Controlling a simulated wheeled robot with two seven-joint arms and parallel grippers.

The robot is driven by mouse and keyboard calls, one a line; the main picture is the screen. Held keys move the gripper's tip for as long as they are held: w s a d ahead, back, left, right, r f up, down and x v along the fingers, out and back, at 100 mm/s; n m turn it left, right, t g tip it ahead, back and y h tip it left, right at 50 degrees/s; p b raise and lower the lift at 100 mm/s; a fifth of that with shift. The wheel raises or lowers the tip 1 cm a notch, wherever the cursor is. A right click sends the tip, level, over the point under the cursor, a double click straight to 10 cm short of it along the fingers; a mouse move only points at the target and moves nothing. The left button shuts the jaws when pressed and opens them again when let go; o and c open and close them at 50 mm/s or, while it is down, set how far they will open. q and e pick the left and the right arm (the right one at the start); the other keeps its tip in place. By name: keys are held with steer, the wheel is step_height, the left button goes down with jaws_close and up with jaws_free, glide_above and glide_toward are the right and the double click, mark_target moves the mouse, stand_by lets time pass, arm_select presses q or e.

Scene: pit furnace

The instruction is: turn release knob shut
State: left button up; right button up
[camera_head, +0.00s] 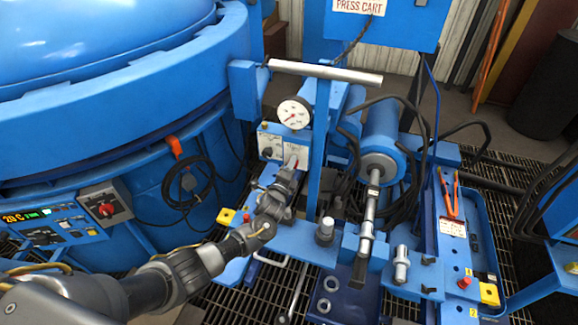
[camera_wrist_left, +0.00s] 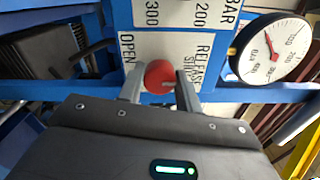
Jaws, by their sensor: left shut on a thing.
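The red release knob (camera_wrist_left: 159,74) shows between the two fingers of my left gripper (camera_wrist_left: 160,88) in the left wrist view. The fingers lie on either side of it and are shut on it. Its plate (camera_wrist_left: 197,48) reads "OPEN" on the left and "RELEASE" with a partly covered word on the right. In the head view my left gripper (camera_head: 291,170) reaches the white panel (camera_head: 297,145) below the gauge. The knob is mostly hidden there. Its exact turn angle cannot be told. My right gripper is not in view.
A round pressure gauge (camera_head: 294,113) sits just above the panel; it also shows in the left wrist view (camera_wrist_left: 271,49). A blue post (camera_head: 319,135) with a grey crossbar (camera_head: 325,72) stands close on the right. The large blue furnace (camera_head: 120,115) fills the left.

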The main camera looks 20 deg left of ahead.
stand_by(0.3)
arm_select(q)
steer(key=o, duration=1)
steer(key=shift+s, duration=0.1)
steer(key=s, duration=1)
steer(key=shift+s+a+p, duration=0.3)
steer(key=shift+a, duration=0.05)
